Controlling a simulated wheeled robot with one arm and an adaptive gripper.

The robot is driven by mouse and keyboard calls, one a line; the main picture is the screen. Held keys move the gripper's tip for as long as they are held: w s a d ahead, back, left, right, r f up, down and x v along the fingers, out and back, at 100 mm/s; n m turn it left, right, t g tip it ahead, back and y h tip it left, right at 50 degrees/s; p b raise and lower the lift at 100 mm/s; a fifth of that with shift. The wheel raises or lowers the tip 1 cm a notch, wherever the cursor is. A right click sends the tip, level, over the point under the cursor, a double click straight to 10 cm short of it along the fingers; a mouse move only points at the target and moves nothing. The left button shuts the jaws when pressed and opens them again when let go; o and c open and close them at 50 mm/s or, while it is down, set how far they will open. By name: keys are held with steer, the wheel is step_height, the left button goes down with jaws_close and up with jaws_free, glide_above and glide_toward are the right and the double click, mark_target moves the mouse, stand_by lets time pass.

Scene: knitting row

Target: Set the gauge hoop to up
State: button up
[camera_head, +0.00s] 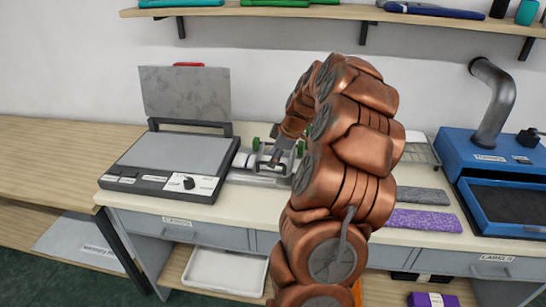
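A small metal fixture with green parts (257,144) stands on the bench, to the right of the flat press. A pale grey frame or loop on it looks like the gauge hoop (266,167), but it is small and partly hidden, so I cannot tell its position for sure. My copper-coloured arm rises in front and bends down over the fixture. My gripper (277,157) is at the fixture, close to the frame. I cannot tell whether it touches it, or whether its fingers are open or shut. My arm hides the fixture's right side.
The press (170,160) has its lid raised at left. Grey (424,196) and purple (425,220) pieces lie to the right of my arm. A blue machine (455,145) with a grey pipe stands far right. A shelf (290,12) runs above. A white tray (225,272) sits below.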

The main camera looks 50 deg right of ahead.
steer(key=shift+w+f, duration=0.3)
steer(key=shift+f, duration=0.35)
jaws_close()
